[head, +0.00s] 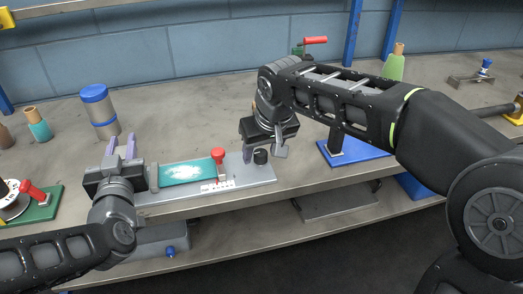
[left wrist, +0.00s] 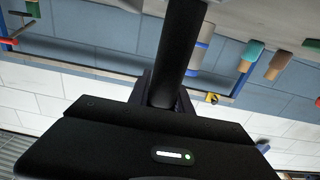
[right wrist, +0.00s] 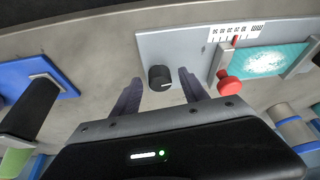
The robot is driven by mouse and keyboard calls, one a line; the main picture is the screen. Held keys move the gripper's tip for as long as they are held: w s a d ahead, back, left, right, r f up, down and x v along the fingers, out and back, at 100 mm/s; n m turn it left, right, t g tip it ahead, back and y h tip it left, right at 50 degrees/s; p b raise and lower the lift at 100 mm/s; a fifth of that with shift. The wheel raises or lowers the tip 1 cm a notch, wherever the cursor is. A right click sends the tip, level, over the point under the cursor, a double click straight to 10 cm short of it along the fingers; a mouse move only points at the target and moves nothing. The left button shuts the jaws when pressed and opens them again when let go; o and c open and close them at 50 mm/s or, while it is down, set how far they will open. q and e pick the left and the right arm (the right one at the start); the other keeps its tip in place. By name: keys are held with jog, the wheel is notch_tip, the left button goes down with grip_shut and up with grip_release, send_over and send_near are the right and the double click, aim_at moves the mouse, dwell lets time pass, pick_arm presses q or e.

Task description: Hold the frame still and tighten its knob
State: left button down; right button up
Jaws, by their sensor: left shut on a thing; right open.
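The frame is a grey metal plate (head: 262,175) with a teal cloth sample (head: 190,171), a red-topped clamp (head: 218,155) and a printed scale. Its black knob (head: 260,156) stands at the plate's right end; the right wrist view shows the knob (right wrist: 160,78) too. My right gripper (right wrist: 160,95) is open, its fingers on either side of the knob, with gaps visible. My left gripper (head: 121,146) is at the plate's left end, shut on a dark round bar (left wrist: 182,50) in the left wrist view. How the bar joins the frame is hidden.
A blue base with a black post (head: 336,140) stands right of the frame. A blue-lidded canister (head: 100,108) is behind my left gripper. A green base with a red handle (head: 38,195) lies at far left. The bench's front edge is close to the frame.

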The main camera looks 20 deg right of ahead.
jog(key=shift+c, duration=0.2)
grip_shut()
dwell(0.3)
jog(key=shift+m+h, duration=0.3)
jog(key=shift+m, duration=0.5)
jog(key=shift+o, duration=0.2)
grip_release()
jog(key=shift+r, duration=0.1)
